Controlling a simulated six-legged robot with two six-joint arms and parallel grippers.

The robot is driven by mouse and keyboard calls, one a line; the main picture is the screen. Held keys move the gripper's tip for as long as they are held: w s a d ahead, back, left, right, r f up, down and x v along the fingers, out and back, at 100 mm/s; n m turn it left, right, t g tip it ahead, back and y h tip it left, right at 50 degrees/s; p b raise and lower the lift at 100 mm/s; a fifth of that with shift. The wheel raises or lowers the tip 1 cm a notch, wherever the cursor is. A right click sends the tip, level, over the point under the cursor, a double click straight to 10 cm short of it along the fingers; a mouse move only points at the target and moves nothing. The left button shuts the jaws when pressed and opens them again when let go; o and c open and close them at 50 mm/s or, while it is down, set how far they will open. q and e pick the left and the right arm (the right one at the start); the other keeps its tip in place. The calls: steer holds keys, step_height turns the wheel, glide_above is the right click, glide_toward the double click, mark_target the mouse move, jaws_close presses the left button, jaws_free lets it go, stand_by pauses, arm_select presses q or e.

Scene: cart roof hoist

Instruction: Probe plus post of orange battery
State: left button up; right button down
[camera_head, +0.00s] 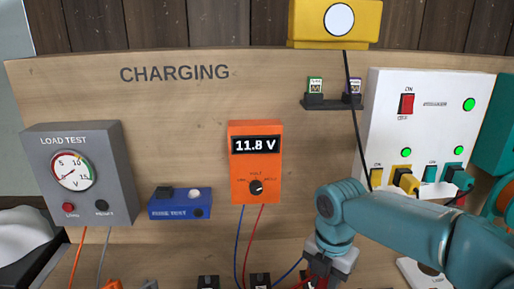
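An orange multimeter (256,187) on the wooden board reads 11.8 V. Its blue and red leads hang down to the bottom edge of the head view. My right arm comes in from the right, and its gripper (318,275) points down at the bottom edge. Something dark and red shows at its fingers, possibly a probe; the fingertips are cut off, so its grip is unclear. Two dark blocks, one at the left (208,282) and one at the right (260,280), show at the bottom edge. I cannot identify an orange battery or its plus post. My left gripper is out of view.
A grey load tester (110,165) with a dial and a blue fuse tester (180,207) are at the left. A white charger panel (425,125) with green lights and plugs is behind my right arm. A yellow box (310,35) hangs above.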

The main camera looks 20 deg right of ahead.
steer(key=shift+s+f, duration=0.1)
steer(key=shift+f, duration=0.05)
step_height(320, 180, up, 6)
steer(key=p, duration=0.6)
steer(key=shift+r, duration=0.25)
steer(key=shift+r+p, duration=0.45)
steer(key=shift+p, duration=0.05)
steer(key=shift+f, duration=0.1)
steer(key=shift+w, duration=0.25)
